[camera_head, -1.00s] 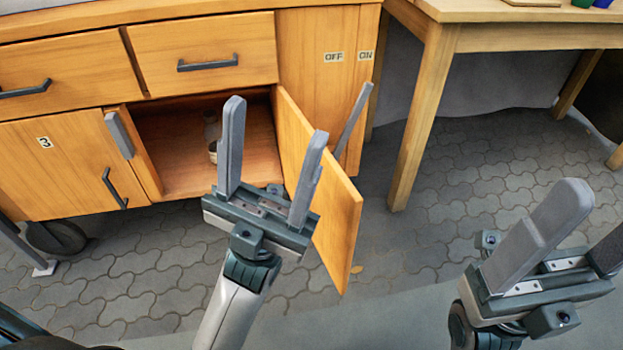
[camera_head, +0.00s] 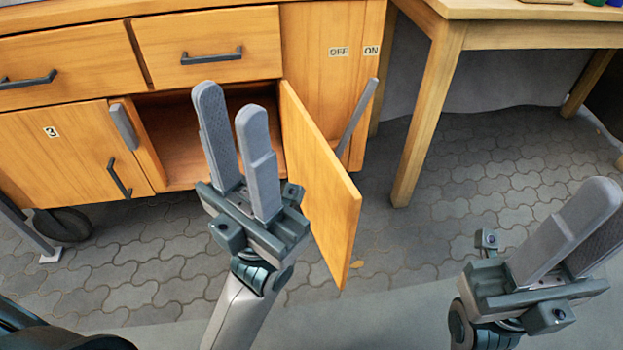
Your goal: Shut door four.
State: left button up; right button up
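An open wooden cabinet door (camera_head: 320,180) stands swung out from the right side of an open compartment (camera_head: 165,135). Its outer face is turned away, so no number shows on it. My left gripper (camera_head: 229,102) is in front of the compartment, left of the door and apart from it in the picture. Its fingers point up with a narrow empty gap between them. My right gripper (camera_head: 598,208) is at the lower right, far from the door and empty. Its fingers overlap in this view, so their gap cannot be told.
Door 3 (camera_head: 75,155) is closed at the left. Two closed drawers (camera_head: 205,60) are above. A grey bar (camera_head: 357,115) shows behind the open door, below OFF and ON labels (camera_head: 339,51). A wooden table (camera_head: 430,110) stands right; paved floor lies between.

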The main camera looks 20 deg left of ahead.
aim_at(332, 202)
jog(key=i+l+u, duration=0.2)
jog(key=l+u, duration=0.25)
jog(key=i+l+u, duration=0.1)
jog(key=l+u, duration=0.85)
jog(key=l, duration=0.15)
jog(key=l+u, duration=0.5)
jog(key=k+l, duration=0.05)
